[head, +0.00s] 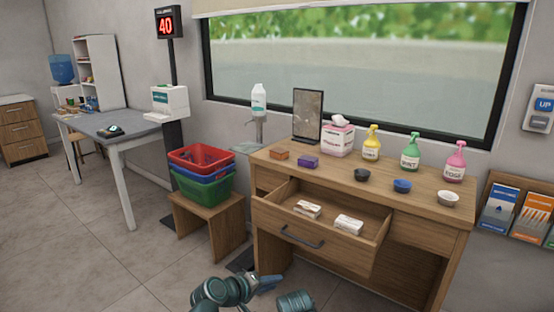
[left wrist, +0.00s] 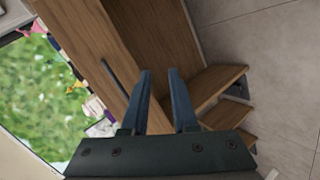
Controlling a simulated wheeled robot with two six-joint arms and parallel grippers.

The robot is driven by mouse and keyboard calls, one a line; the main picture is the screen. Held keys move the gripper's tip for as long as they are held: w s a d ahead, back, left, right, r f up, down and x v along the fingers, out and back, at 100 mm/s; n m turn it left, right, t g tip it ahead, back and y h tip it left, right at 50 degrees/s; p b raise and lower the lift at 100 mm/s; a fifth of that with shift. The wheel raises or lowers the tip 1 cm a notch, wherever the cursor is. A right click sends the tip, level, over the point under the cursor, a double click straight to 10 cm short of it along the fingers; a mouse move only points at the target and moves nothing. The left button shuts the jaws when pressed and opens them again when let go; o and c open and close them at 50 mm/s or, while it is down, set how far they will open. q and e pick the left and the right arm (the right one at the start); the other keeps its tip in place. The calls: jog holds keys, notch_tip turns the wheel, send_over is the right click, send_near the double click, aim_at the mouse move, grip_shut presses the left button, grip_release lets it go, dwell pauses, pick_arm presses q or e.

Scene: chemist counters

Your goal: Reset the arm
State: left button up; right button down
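My left gripper (head: 268,283) is low in front of the wooden desk (head: 415,222), below the open drawer (head: 335,249) and its dark handle (head: 302,238). In the left wrist view my left gripper (left wrist: 160,76) has its two blue fingers apart with nothing between them, and wooden furniture shows beyond. The handle (left wrist: 115,78) shows left of the fingers there, apart from them. Two small white boxes, one on the left (head: 307,209) and one on the right (head: 348,224), lie in the drawer. My right gripper is not visible.
Stacked red, blue and green baskets (head: 203,172) stand on a wooden stool (head: 215,222) left of the desk. Spray bottles (head: 371,143), bowls (head: 402,186), a tissue box (head: 338,139) and small boxes crowd the desktop. Tiled floor (head: 90,245) at the left is clear.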

pick_arm(q)
jog(key=s+a+f+m+g+y, duration=0.3)
jog(key=s+a+f+g+y, duration=0.15)
jog(key=a, duration=0.35)
jog(key=s+a+f+m+g+y, duration=0.3)
jog(key=s+a+f+y, duration=0.1)
jog(key=s+a+f, duration=0.25)
jog(key=s+d+r+m+p, duration=0.1)
jog(key=s+d+r+p, duration=0.2)
jog(key=r+p, duration=0.7)
jog(key=s+d+r+m+g+y+p, duration=0.1)
jog(key=s+d+r+m+p, duration=0.1)
jog(key=d+r+p, duration=0.5)
notch_tip(320, 180, up, 3)
jog(key=s+p, duration=0.1)
jog(key=p, duration=0.2)
jog(key=shift+r+m, duration=0.15)
jog(key=shift+m, duration=0.15)
